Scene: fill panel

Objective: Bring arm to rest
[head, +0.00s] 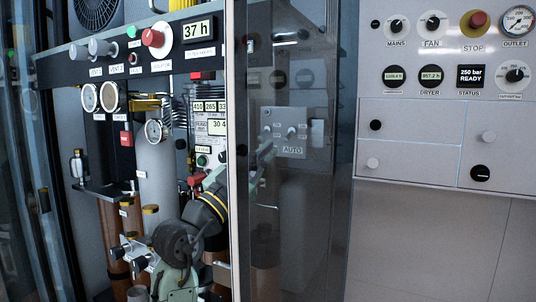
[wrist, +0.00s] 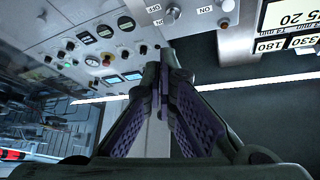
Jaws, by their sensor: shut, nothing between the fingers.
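My gripper (wrist: 168,72) shows in the wrist view with its two purple-padded fingers drawn together at the tips. Nothing is between them. Beyond the tips is a light panel (wrist: 88,62) with several knobs and small displays, seen tilted. In the head view my arm (head: 208,215) is at the lower middle, in front of the open cabinet's pipes and gauges. I cannot clearly make out my gripper in the head view; the fingertips are hard to tell from the dark parts near the glass door.
A dark glass door (head: 300,215) stands just right of my arm. Left of the arm are a grey cylinder (head: 156,172), gauges (head: 90,98) and a red button (head: 152,38). A control panel (head: 425,60) with a red stop button (head: 478,19) is at right. The lower wall there is bare.

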